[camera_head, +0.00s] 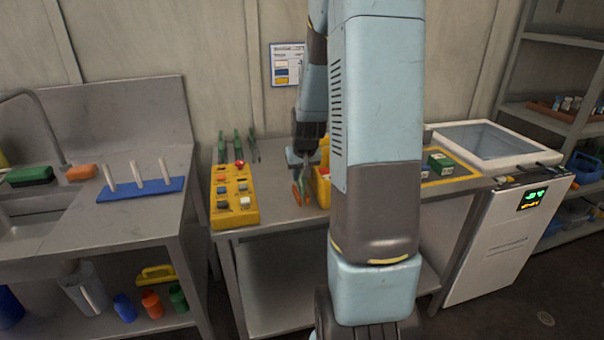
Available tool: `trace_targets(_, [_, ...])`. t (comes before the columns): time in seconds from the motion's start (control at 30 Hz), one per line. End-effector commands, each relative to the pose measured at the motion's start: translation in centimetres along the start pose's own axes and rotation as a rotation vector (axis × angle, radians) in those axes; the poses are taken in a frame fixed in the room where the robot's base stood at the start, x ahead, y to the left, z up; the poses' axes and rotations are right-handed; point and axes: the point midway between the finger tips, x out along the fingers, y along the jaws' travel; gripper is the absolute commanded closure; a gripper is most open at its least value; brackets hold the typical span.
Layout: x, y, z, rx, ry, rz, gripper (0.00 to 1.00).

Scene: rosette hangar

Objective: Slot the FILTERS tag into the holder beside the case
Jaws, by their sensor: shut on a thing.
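My gripper (303,168) points down over the middle bench, left of my thick blue arm link. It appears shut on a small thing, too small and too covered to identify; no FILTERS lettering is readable. A small orange and green item (299,192) shows just below the fingers. I cannot tell whether it is held or stands on the bench. A yellow case (322,186) stands just right of the gripper, mostly hidden behind my arm. I cannot make out the holder beside it.
A yellow button box (234,196) sits at the bench's left, with several green-handled tools (238,147) behind it. Right of my arm are a green box (440,163) on a yellow-edged area and a white lidded machine (510,240). A blue peg rack (140,189) stands on the sink unit.

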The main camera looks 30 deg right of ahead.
Motion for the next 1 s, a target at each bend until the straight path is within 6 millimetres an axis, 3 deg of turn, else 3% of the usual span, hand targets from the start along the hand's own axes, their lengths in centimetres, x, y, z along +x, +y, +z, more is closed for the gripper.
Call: trace_targets(1.0, [1.4,0.0,0.6,0.001,0.0,0.0,1.0])
